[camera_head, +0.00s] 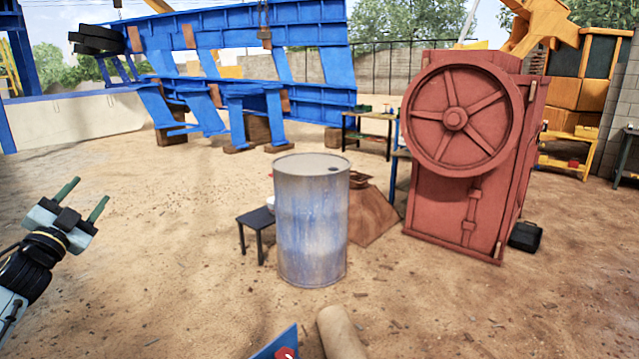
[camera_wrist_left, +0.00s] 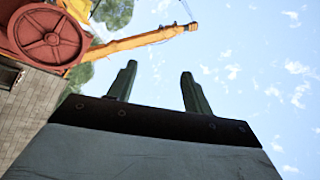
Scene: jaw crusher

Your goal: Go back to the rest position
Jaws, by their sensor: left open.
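My left gripper (camera_head: 84,196) is at the left edge of the head view, raised above the sandy ground. Its two green fingers stand apart with nothing between them. In the left wrist view the same fingers (camera_wrist_left: 157,85) point up against the sky, open and empty. My right gripper does not show in either view.
A worn blue-white drum (camera_head: 311,225) stands ahead, with a small dark stool (camera_head: 257,218) beside it. The red jaw crusher (camera_head: 463,150) stands to the right. A blue steel frame (camera_head: 250,60) is behind. The sandy ground between my left gripper and the stool is clear.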

